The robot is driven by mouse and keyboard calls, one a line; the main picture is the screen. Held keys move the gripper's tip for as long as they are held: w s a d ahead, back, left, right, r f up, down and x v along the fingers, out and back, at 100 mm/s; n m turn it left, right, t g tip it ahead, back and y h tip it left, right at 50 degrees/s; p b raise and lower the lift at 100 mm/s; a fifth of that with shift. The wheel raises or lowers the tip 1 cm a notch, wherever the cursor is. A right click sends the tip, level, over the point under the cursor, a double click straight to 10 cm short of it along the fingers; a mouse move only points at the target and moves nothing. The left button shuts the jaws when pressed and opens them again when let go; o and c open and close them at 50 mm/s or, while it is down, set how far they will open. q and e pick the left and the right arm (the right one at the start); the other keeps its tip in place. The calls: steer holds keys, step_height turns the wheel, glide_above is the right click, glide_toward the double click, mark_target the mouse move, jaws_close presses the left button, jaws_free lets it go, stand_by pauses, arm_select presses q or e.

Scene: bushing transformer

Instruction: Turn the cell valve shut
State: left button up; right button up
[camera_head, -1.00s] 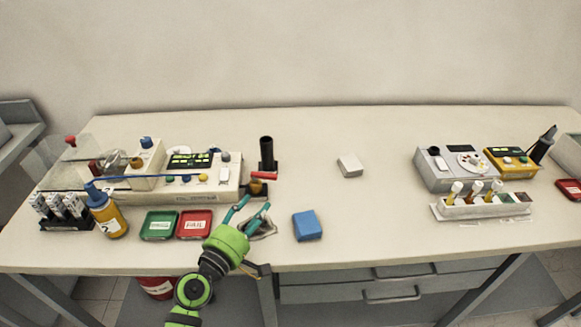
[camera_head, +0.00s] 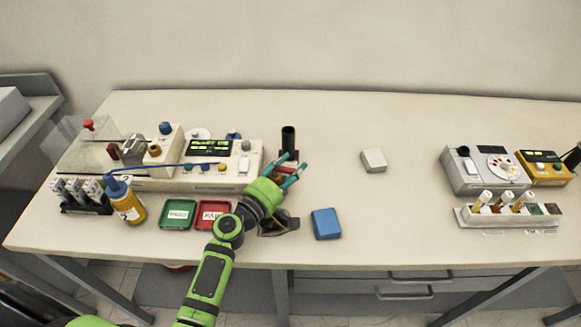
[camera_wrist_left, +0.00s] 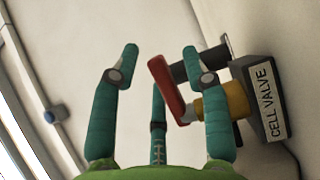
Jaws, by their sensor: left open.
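The cell valve (camera_wrist_left: 262,98) shows in the left wrist view as a dark block with a white "CELL VALVE" label, a brass body (camera_wrist_left: 222,101) and a red handle (camera_wrist_left: 166,88). My left gripper (camera_wrist_left: 160,62) is open, with the red handle close to its right-hand finger; I cannot tell whether they touch. My right gripper is not in view.
Left of the valve stands a cream test unit (camera_head: 205,178) with a lit display. A green tray (camera_head: 178,214), a red tray (camera_head: 213,214) and a yellow bottle (camera_head: 127,206) lie in front.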

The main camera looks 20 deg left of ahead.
arm_select(q)
steer(key=c, duration=0.8)
jaws_close()
steer(key=shift+w+d+n+y, duration=0.1)
steer(key=shift+n+y, duration=0.2)
steer(key=shift+y, duration=0.1)
steer(key=shift+w+n+t+y, duration=0.25)
steer(key=shift+n+y, duration=0.25)
steer(key=shift+y, duration=0.3)
steer(key=shift+w+n+t+y, duration=0.1)
steer(key=shift+n+t+y, duration=0.15)
steer(key=shift+n+y, duration=0.4)
steer(key=shift+a+y, duration=0.2)
steer(key=shift+y, duration=0.05)
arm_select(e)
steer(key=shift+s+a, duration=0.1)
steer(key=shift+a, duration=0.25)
arm_select(q)
steer(key=o, duration=0.8)
jaws_free()
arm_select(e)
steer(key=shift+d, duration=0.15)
